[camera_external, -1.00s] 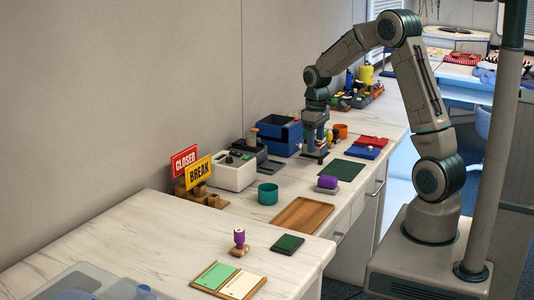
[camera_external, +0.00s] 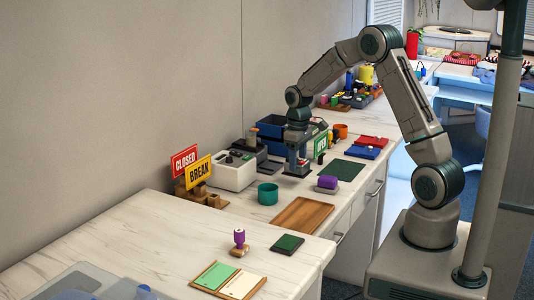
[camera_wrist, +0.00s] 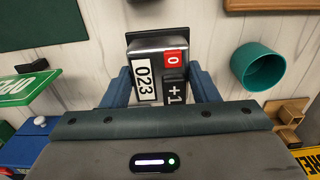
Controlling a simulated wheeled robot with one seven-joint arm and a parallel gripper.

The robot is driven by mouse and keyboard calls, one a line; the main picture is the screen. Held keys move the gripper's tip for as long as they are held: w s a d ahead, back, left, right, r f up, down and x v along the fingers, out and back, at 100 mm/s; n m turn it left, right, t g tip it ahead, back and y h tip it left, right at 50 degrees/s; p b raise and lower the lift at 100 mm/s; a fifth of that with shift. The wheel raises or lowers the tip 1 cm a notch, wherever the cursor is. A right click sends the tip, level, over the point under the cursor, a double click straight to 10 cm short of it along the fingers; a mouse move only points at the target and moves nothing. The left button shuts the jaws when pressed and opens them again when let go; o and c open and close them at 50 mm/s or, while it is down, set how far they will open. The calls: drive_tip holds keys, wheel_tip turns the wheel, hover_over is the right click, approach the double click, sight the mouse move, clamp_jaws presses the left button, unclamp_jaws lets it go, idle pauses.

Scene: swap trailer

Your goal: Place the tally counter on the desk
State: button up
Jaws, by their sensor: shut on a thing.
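The tally counter (camera_wrist: 150,78) is a grey and dark box with a white "023" display, a red "0" button and a dark "+1" button. My gripper (camera_wrist: 160,82) is shut on it, with one blue finger on each side. In the external view my gripper (camera_external: 297,163) points down, low over the white marbled desk (camera_external: 248,200), behind the teal cup. The counter is small and mostly hidden there. I cannot tell whether its underside touches the desk.
A teal cup (camera_external: 267,193), a white box (camera_external: 233,171) and a green "OPEN" sign (camera_external: 321,145) are near my gripper. A green mat (camera_external: 341,170), a purple-topped block (camera_external: 327,183) and a wooden tray (camera_external: 302,214) lie toward the front. Bare desk lies between them.

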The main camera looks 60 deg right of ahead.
drive_tip(key=shift+w+a+f, duration=0.1)
drive_tip(key=shift+w, duration=0.05)
drive_tip(key=shift+f, duration=1.95)
drive_tip(key=shift+f, duration=0.2)
drive_tip(key=o, duration=1.4)
